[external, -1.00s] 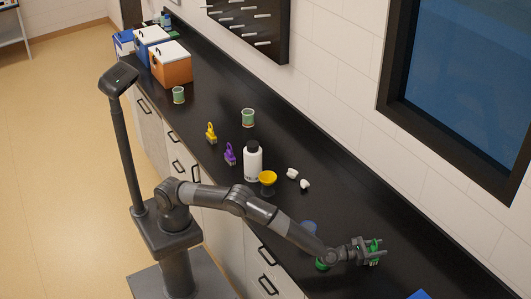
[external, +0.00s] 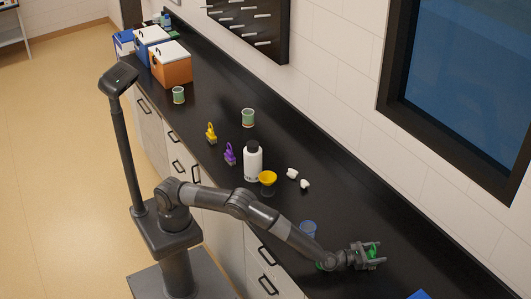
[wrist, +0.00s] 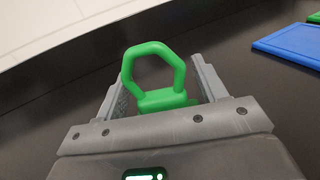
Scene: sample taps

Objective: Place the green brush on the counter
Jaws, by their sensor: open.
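The green brush (external: 373,250) is at the near right part of the black counter (external: 345,224). Its looped handle (wrist: 153,70) points up between my fingers in the wrist view. My gripper (external: 374,255) is open, with one finger on each side of the brush. In the wrist view a gap shows between the brush and the fingers of my gripper (wrist: 160,90). The brush's lower end is hidden, so its contact with the counter cannot be seen.
A blue flat object (wrist: 288,45) lies to the right. A white bottle (external: 253,163), yellow cup (external: 268,178), purple brush (external: 230,154) and yellow brush (external: 211,133) stand farther back. Bare counter lies toward the wall.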

